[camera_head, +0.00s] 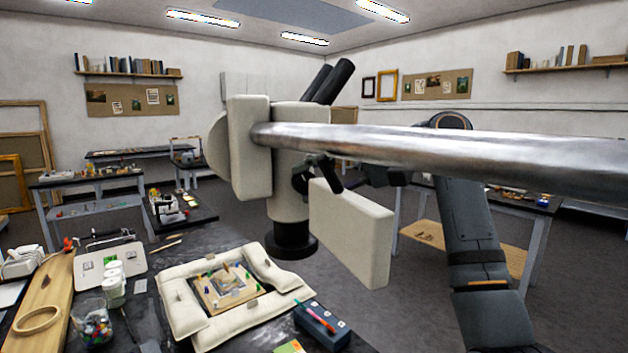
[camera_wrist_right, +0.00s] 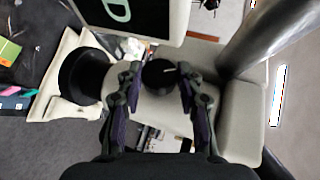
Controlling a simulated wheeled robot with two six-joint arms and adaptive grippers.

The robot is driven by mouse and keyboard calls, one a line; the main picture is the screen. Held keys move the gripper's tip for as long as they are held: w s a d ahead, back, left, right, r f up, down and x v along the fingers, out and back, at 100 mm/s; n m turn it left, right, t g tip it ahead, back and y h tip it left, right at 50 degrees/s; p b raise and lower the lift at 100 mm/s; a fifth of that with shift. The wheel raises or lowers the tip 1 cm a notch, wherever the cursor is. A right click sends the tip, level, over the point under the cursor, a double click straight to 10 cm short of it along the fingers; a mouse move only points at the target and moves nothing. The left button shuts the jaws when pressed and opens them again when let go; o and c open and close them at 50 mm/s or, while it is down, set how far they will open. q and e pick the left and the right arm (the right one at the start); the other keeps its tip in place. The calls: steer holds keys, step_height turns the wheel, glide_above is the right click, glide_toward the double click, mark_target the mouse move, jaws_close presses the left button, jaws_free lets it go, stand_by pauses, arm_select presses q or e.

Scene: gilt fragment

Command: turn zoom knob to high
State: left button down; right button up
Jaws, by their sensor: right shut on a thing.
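The zoom knob (camera_wrist_right: 159,77) is a round black knob with a white pointer line on the cream microscope. In the right wrist view its line points to the right of the picture. My right gripper (camera_wrist_right: 159,82) is shut on the knob, with one finger on each side of it. In the head view my right gripper (camera_head: 320,175) is at the right side of the microscope body (camera_head: 295,205), and the knob cannot be made out there. The microscope hangs from a thick metal boom (camera_head: 420,147). My left gripper is not in view.
A cream panel (camera_head: 350,235) hangs close below my right gripper; a dark screen with a green ring mark (camera_wrist_right: 122,12) shows in the wrist view. Below, a padded frame holds a gilt fragment (camera_head: 228,287) on the dark bench, with jars and tools around it.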

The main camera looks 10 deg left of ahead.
steer(key=shift+f+m+y, duration=0.15)
steer(key=shift+m+y, duration=0.15)
steer(key=shift+y, duration=0.2)
stand_by(0.3)
steer(key=o, duration=1.2)
steer(key=shift+d, duration=0.1)
steer(key=v, duration=1.2)
steer(key=shift+w+f, duration=0.15)
steer(key=shift+f, duration=0.05)
steer(key=shift+c, duration=0.2)
